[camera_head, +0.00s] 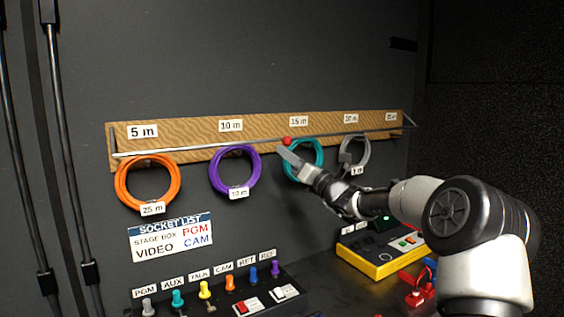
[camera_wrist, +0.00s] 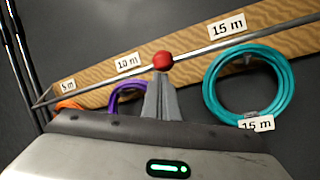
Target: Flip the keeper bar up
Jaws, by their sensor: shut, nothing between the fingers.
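The keeper bar (camera_head: 215,144) is a thin metal rod running across the front of a wooden board, in front of the hung cable coils. A red knob (camera_head: 287,141) sits on the bar near the 15 m label; it also shows in the wrist view (camera_wrist: 163,61). My gripper (camera_head: 282,150) is shut and empty, with its fingertips just below the red knob. In the wrist view the closed fingertips (camera_wrist: 162,75) reach up to the knob's underside; I cannot tell whether they touch it.
The wooden board (camera_head: 188,129) carries an orange coil (camera_head: 120,184), a purple coil (camera_head: 214,172), a teal coil (camera_wrist: 209,85) and a grey coil (camera_head: 364,150). Below are a socket list sign (camera_head: 170,237), several coloured plugs and a yellow box (camera_head: 373,262).

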